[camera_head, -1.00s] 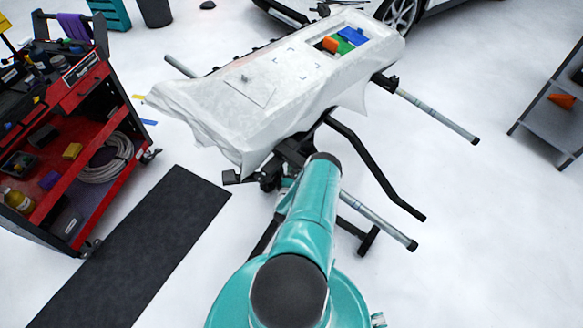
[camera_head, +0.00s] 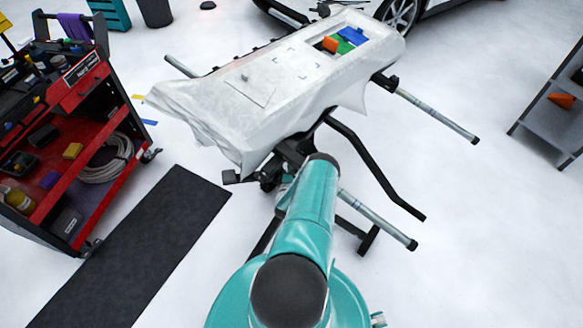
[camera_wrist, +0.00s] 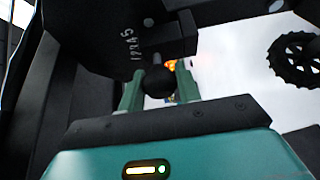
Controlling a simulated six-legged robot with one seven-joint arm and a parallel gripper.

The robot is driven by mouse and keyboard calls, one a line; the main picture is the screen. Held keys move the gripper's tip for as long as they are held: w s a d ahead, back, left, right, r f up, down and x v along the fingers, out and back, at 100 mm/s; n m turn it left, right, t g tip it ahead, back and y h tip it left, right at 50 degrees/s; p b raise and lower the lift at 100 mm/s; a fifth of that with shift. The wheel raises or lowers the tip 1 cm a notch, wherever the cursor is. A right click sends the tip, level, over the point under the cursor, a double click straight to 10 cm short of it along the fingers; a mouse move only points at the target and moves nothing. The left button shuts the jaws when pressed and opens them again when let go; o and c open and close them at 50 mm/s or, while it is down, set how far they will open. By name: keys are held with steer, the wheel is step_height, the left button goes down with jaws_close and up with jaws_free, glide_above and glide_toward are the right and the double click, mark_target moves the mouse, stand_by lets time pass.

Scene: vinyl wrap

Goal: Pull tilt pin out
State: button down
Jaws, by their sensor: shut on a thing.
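In the wrist view, my gripper (camera_wrist: 160,88) is shut on the tilt pin's round black knob (camera_wrist: 158,82), with a green finger on each side of it. The knob sits just below a black bracket (camera_wrist: 110,35) marked with a row of white numbers. A short piece of the pin's shaft seems to show between knob and bracket; how far it sits in the bracket is hidden. In the head view, my teal arm reaches under the near end of the stand (camera_head: 290,150), and my gripper and the pin are hidden there.
A white-wrapped panel (camera_head: 215,105) lies on top of the stand. Metal bars (camera_head: 380,220) stick out to the right. A black toothed wheel (camera_wrist: 292,58) shows at right in the wrist view. A red tool cart (camera_head: 85,110) stands left, a grey shelf (camera_head: 550,120) right.

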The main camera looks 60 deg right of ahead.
steer(key=a, duration=0.3)
steer(key=shift+w+a+f, duration=0.1)
steer(key=shift+w+f, duration=0.25)
steer(key=c, duration=1)
jaws_free()
steer(key=shift+r, duration=0.15)
steer(key=shift+d+r, duration=0.1)
steer(key=shift+d, duration=0.1)
steer(key=shift+s+a, duration=0.1)
steer(key=v, duration=1.3)
steer(key=shift+a, duration=0.35)
steer(key=shift+s, duration=0.1)
